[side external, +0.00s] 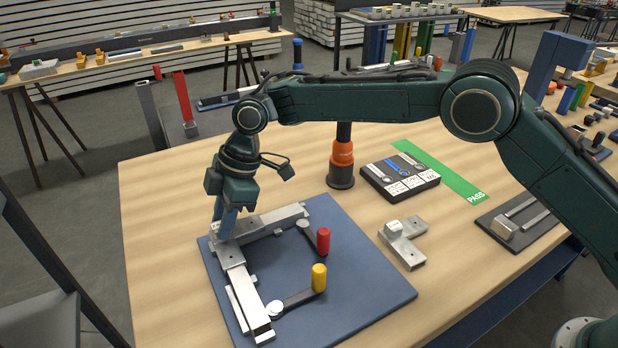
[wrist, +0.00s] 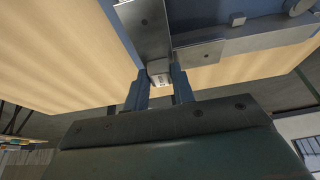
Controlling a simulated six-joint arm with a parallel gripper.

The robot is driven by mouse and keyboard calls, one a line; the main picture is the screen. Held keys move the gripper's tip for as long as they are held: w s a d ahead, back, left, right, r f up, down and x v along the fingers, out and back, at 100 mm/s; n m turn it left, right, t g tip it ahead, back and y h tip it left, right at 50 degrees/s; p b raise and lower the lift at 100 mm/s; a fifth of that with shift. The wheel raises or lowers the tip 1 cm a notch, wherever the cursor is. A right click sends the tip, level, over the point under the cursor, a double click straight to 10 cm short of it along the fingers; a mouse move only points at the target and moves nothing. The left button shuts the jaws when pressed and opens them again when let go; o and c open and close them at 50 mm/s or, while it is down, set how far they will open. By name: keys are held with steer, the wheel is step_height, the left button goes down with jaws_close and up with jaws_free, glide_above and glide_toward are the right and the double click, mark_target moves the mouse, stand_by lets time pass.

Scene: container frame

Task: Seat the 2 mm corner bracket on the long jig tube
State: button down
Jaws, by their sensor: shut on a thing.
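My gripper (side external: 223,231) points down at the far-left corner of the blue jig plate (side external: 360,285). In the wrist view its two fingers (wrist: 160,90) are shut on the small pale tab (wrist: 159,74) of a silver corner bracket (wrist: 198,54). The bracket (side external: 232,257) lies at the corner where two silver tubes meet. One tube (side external: 275,220) runs to the back right, the other (side external: 252,305) towards the front. I cannot tell which is longer, or whether the bracket is fully down on either. My fingers partly hide the corner.
A red-handled clamp (side external: 323,241) and a yellow-handled clamp (side external: 319,278) stand inside the corner. A second bracket (side external: 405,243) lies on the table right of the plate. A black labelled tray (side external: 400,178), a green PASS strip (side external: 440,172) and an orange-black post (side external: 342,160) stand behind.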

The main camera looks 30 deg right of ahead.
steer(key=shift+f, duration=0.1)
steer(key=c, duration=1.1)
jaws_free()
steer(key=shift+o, duration=0.4)
steer(key=o, duration=0.5)
steer(key=shift+r, duration=3.5)
